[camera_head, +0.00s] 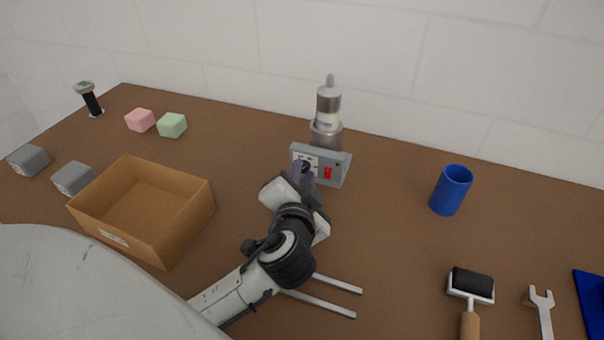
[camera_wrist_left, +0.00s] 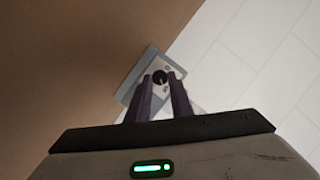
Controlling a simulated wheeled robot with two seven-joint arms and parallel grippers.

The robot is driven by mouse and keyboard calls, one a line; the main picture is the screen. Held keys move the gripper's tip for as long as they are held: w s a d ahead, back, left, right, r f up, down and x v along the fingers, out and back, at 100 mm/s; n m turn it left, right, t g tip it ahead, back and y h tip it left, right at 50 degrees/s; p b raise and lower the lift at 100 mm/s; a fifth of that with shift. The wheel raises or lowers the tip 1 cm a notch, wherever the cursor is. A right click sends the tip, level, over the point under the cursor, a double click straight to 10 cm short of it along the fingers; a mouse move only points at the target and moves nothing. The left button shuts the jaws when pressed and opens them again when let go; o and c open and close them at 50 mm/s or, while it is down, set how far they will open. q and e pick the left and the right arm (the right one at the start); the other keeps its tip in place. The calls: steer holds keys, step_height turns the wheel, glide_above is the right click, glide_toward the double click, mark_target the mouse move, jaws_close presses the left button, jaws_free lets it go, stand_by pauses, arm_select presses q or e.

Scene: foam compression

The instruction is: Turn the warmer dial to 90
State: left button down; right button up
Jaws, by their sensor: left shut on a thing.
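The warmer is a grey box (camera_head: 336,173) with a pale dial plate, a black dial (camera_head: 306,166) and a red switch (camera_head: 327,173). A metal bottle-like vessel (camera_head: 327,113) stands at its back. My left gripper (camera_head: 303,172) is at the front of the box, its dark fingers shut on the dial. In the left wrist view the dial (camera_wrist_left: 159,77) sits between the two fingertips (camera_wrist_left: 160,84). The fingers cover part of the dial plate, and I cannot read the dial's setting. My right gripper is not in view.
An open cardboard box (camera_head: 190,228) stands left of my arm. Two metal rods (camera_head: 335,284) lie beside my arm.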

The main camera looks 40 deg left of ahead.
arm_select(q)
steer(key=c, duration=1.6)
jaws_free()
steer(key=shift+s+d+r, duration=0.1)
steer(key=shift+s+d, duration=0.2)
steer(key=shift+s, duration=0.1)
steer(key=b+v, duration=0.1)
steer(key=v, duration=0.8)
steer(key=shift+s+r, duration=0.1)
steer(key=shift+s, duration=0.05)
